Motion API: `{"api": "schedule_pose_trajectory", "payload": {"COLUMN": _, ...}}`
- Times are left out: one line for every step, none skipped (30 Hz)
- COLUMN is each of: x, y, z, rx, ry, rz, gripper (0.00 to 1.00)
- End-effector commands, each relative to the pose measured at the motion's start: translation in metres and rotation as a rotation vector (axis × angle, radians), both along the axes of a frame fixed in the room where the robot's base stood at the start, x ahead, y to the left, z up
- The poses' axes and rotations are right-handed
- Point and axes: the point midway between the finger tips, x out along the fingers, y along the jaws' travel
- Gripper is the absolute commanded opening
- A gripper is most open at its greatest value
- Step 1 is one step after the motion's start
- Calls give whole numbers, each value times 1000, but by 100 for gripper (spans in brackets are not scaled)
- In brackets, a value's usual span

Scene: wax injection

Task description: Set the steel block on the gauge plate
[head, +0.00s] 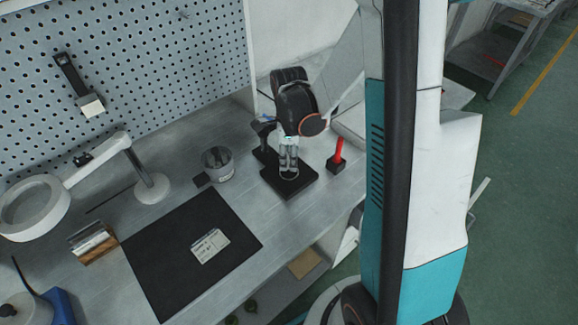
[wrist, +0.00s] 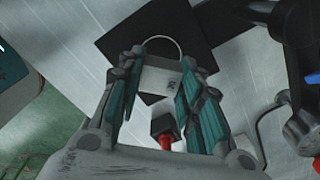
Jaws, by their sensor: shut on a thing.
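My gripper (head: 289,158) points down over the gauge plate (head: 296,188), a flat black square base with a dark gauge post (head: 265,142) at its left side. In the wrist view my gripper (wrist: 163,66) is shut on the steel block (wrist: 162,82), a pale grey block with small dark marks. The black gauge plate (wrist: 130,38) shows behind and beneath it. In the head view the fingers hide most of the block. I cannot tell whether its underside touches the plate. A thin pale ring shows just beyond the block in the wrist view.
A red-handled tool on a dark base (head: 337,158) stands right of the plate. A grey cup (head: 218,163) stands left of it. A black mat (head: 175,255) with a white card (head: 210,246) lies at the front left. A magnifier lamp (head: 150,182) stands farther left.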

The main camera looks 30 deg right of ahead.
Motion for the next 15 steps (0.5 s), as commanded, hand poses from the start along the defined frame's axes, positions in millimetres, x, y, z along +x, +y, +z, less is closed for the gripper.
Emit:
{"api": "schedule_pose_trajectory", "payload": {"x": 0, "y": 0, "z": -9, "rx": 0, "ry": 0, "rz": 0, "gripper": 0}}
{"api": "schedule_pose_trajectory", "payload": {"x": 0, "y": 0, "z": -14, "rx": 0, "ry": 0, "rz": 0, "gripper": 0}}
{"api": "schedule_pose_trajectory", "payload": {"x": 0, "y": 0, "z": -21, "rx": 0, "ry": 0, "rz": 0, "gripper": 0}}
{"api": "schedule_pose_trajectory", "payload": {"x": 1, "y": 0, "z": -25, "rx": 0, "ry": 0, "rz": 0, "gripper": 0}}
{"api": "schedule_pose_trajectory", "payload": {"x": 1, "y": 0, "z": -29, "rx": 0, "ry": 0, "rz": 0, "gripper": 0}}
{"api": "schedule_pose_trajectory", "payload": {"x": 0, "y": 0, "z": -33, "rx": 0, "ry": 0, "rz": 0, "gripper": 0}}
{"api": "schedule_pose_trajectory", "payload": {"x": 0, "y": 0, "z": -35, "rx": 0, "ry": 0, "rz": 0, "gripper": 0}}
{"api": "schedule_pose_trajectory", "payload": {"x": 0, "y": 0, "z": -36, "rx": 0, "ry": 0, "rz": 0, "gripper": 0}}
{"api": "schedule_pose_trajectory", "payload": {"x": 0, "y": 0, "z": -36, "rx": 0, "ry": 0, "rz": 0, "gripper": 0}}
{"api": "schedule_pose_trajectory", "payload": {"x": 0, "y": 0, "z": -35, "rx": 0, "ry": 0, "rz": 0, "gripper": 0}}
{"api": "schedule_pose_trajectory", "payload": {"x": 0, "y": 0, "z": -35, "rx": 0, "ry": 0, "rz": 0, "gripper": 0}}
{"api": "schedule_pose_trajectory", "payload": {"x": 0, "y": 0, "z": -34, "rx": 0, "ry": 0, "rz": 0, "gripper": 0}}
{"api": "schedule_pose_trajectory", "payload": {"x": 0, "y": 0, "z": -34, "rx": 0, "ry": 0, "rz": 0, "gripper": 0}}
{"api": "schedule_pose_trajectory", "payload": {"x": 0, "y": 0, "z": -34, "rx": 0, "ry": 0, "rz": 0, "gripper": 0}}
{"api": "schedule_pose_trajectory", "payload": {"x": 0, "y": 0, "z": -35, "rx": 0, "ry": 0, "rz": 0, "gripper": 0}}
